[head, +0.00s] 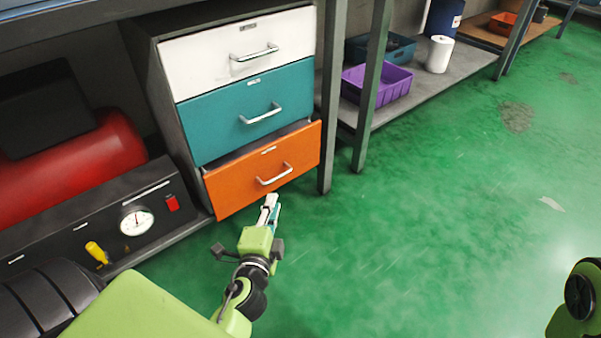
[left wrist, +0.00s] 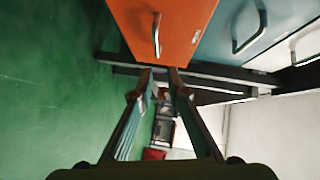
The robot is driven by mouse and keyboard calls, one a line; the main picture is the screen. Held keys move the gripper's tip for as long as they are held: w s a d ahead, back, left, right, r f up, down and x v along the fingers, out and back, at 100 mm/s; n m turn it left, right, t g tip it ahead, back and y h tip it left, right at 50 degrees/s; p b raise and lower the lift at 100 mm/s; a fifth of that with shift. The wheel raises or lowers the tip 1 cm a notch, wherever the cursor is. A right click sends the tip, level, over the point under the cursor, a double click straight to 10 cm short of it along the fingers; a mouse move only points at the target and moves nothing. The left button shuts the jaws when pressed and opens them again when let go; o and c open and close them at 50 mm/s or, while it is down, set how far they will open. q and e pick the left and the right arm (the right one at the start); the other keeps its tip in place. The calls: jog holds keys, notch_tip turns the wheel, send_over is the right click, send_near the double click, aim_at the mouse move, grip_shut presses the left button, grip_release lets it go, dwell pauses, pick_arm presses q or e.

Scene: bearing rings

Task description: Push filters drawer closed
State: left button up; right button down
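A drawer cabinet (head: 168,113) holds a white top drawer (head: 215,55), a teal middle drawer (head: 225,115) and an orange bottom drawer (head: 235,180). The orange drawer stands partly out; the other two look shut. The drawer labels are too small to read. In the left wrist view the orange drawer (left wrist: 178,25) and its handle (left wrist: 156,36) lie just beyond the fingertips. My left gripper (head: 270,204) is in front of and below the orange handle (head: 274,174). Its fingers (left wrist: 160,72) are apart with nothing between them. My right gripper is out of view.
A red tank (head: 75,165) and a gauge panel (head: 135,222) stand left of the cabinet. Table legs (head: 372,90) rise right of it. A purple bin (head: 378,84) and a white roll (head: 439,54) sit on a low shelf. The green floor (head: 430,200) is clear.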

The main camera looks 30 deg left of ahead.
aim_at(279, 176)
pick_arm(q)
jog(key=x, duration=1.3)
jog(key=shift+a+f, duration=0.45)
jog(key=shift+a, duration=0.05)
jog(key=shift+c, duration=0.5)
grip_shut()
